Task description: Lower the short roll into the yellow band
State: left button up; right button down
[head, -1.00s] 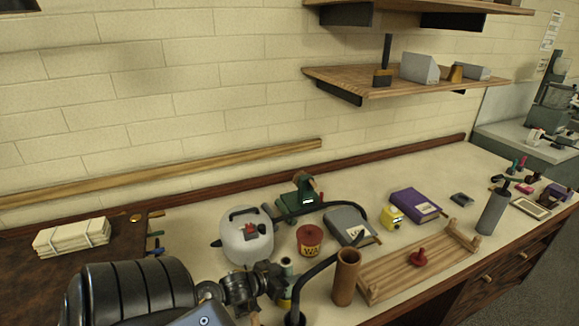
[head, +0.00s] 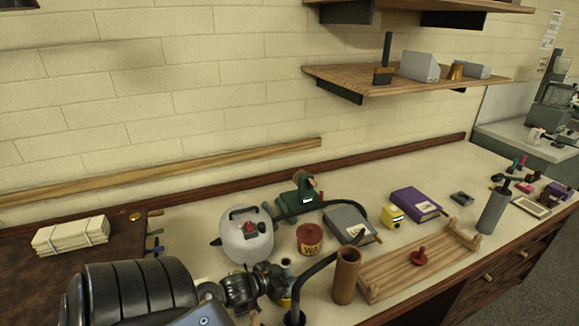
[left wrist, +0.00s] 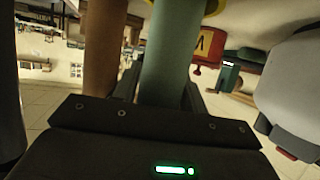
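The short roll is a dull green cylinder; in the left wrist view the roll (left wrist: 168,50) stands between the fingers of my left gripper (left wrist: 160,92), which is shut on it. In the head view only the roll's top (head: 287,263) shows beside my left gripper (head: 276,280). The yellow band (head: 286,302) shows partly below the gripper there. In the left wrist view the yellow band (left wrist: 214,6) curves at the roll's far end, cut by the picture edge. I cannot tell whether that end is inside the band or above it. My right gripper is not in view.
A brown tube (head: 346,277) stands close right of the gripper. A black hose (head: 318,266) curves between them. A white kettle (head: 246,240) and a red tin (head: 309,239) stand behind. A wooden rack (head: 395,275) lies to the right.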

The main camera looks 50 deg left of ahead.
pick_arm(q)
jog(key=o, duration=0.3)
jog(key=shift+o, duration=0.2)
jog(key=b+v, duration=0.1)
jog(key=v, duration=0.9)
jog(key=shift+s+r+b, duration=0.25)
jog(key=shift+s+b, duration=0.1)
jog(key=shift+b, duration=0.05)
